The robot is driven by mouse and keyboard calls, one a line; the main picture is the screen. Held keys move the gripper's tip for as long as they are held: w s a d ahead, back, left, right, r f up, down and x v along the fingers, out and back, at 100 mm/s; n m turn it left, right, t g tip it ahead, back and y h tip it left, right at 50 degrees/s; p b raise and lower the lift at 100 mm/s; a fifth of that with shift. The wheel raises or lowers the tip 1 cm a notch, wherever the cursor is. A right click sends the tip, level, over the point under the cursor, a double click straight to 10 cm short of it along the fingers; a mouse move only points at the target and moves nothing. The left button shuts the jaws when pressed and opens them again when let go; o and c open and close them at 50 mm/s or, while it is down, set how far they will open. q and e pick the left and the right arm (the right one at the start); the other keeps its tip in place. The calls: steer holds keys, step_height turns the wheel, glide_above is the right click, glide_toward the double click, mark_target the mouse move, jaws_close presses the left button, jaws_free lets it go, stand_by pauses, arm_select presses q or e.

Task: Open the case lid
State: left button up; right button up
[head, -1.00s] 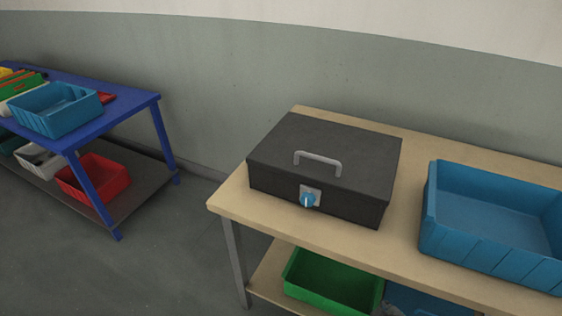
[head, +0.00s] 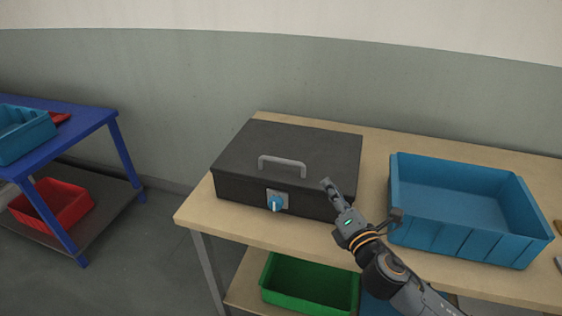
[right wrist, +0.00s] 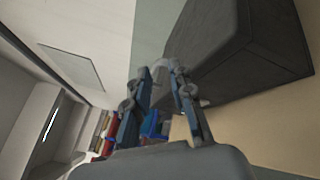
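The dark grey case (head: 262,166) stands on the wooden table with its lid down. A grey handle (head: 282,165) sits on top of the lid. On its front face is a light latch plate with a blue knob (head: 276,203). My right gripper (head: 361,199) is open and empty, at the front right corner of the case, apart from the handle and knob. In the right wrist view, the spread fingers (right wrist: 160,82) show with the case (right wrist: 235,55) beyond them at upper right. My left gripper is not in view.
A blue bin (head: 460,205) stands on the table (head: 235,229) right of the case, close to my right gripper. A green bin (head: 310,285) is on the shelf below. A blue bench (head: 75,140) with bins stands at left.

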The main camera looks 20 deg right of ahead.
steer(key=w+a+r+n+y, duration=0.25)
steer(key=r+n+y, duration=0.35)
steer(key=n, duration=0.8)
steer(key=n+g+y+p, duration=0.3)
steer(key=n+g, duration=0.3)
steer(key=n, duration=0.9)
glide_toward(288, 163)
steer(key=x, duration=0.4)
steer(key=shift+w+a+r, duration=0.1)
steer(key=shift+w+r, duration=0.05)
steer(key=shift+r, duration=0.05)
steer(key=p+x, duration=0.1)
steer(key=x, duration=0.7)
steer(key=shift+f, duration=0.15)
jaws_close()
